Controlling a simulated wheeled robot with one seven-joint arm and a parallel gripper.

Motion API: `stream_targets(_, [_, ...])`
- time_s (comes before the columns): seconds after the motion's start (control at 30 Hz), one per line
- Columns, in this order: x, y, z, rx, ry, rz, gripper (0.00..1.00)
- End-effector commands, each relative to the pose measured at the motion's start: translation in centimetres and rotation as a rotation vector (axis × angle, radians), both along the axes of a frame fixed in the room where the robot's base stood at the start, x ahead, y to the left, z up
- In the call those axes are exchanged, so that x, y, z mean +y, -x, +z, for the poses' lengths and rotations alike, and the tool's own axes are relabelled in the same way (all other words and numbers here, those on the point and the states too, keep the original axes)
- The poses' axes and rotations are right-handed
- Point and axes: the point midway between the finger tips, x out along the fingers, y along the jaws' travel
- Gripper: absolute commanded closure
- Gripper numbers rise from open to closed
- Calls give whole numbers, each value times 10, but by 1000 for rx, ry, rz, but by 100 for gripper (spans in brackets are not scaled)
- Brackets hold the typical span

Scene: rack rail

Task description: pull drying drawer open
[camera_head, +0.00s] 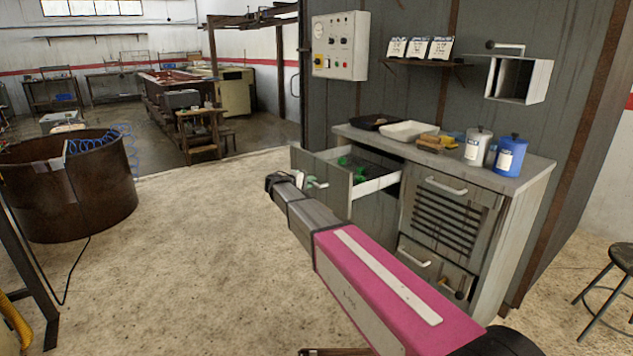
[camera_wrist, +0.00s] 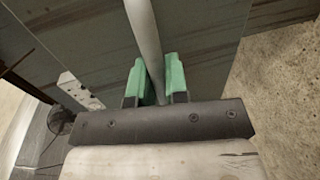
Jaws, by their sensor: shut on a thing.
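The upper left drawer (camera_head: 322,177) of the grey cabinet stands well open, its plain front out to the left. Green items (camera_head: 352,165) lie inside it. My gripper (camera_head: 316,183) is at the outer face of this drawer front. In the wrist view its green fingers (camera_wrist: 158,82) are shut on a pale round bar, the drawer handle (camera_wrist: 142,30), one finger on each side. The grey drawer face fills the view behind the bar. In the head view my gripper and arm partly hide the handle and lower front.
Trays and two canisters stand on the countertop (camera_head: 520,172). A brown tub (camera_head: 70,190) stands at the left, a stool (camera_head: 615,275) at the right. The concrete floor between is clear.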

Motion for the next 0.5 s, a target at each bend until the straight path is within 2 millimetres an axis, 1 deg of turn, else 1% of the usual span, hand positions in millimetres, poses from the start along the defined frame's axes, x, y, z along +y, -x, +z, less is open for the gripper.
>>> stream_targets(0.1, [3, 2, 0, 0, 0, 1, 100])
stream_targets(0.4, [3, 2, 0, 0, 0, 1, 100])
stream_targets(0.43, [3, 2, 0, 0, 0, 1, 82])
stream_targets(0.5, [3, 2, 0, 0, 0, 1, 62])
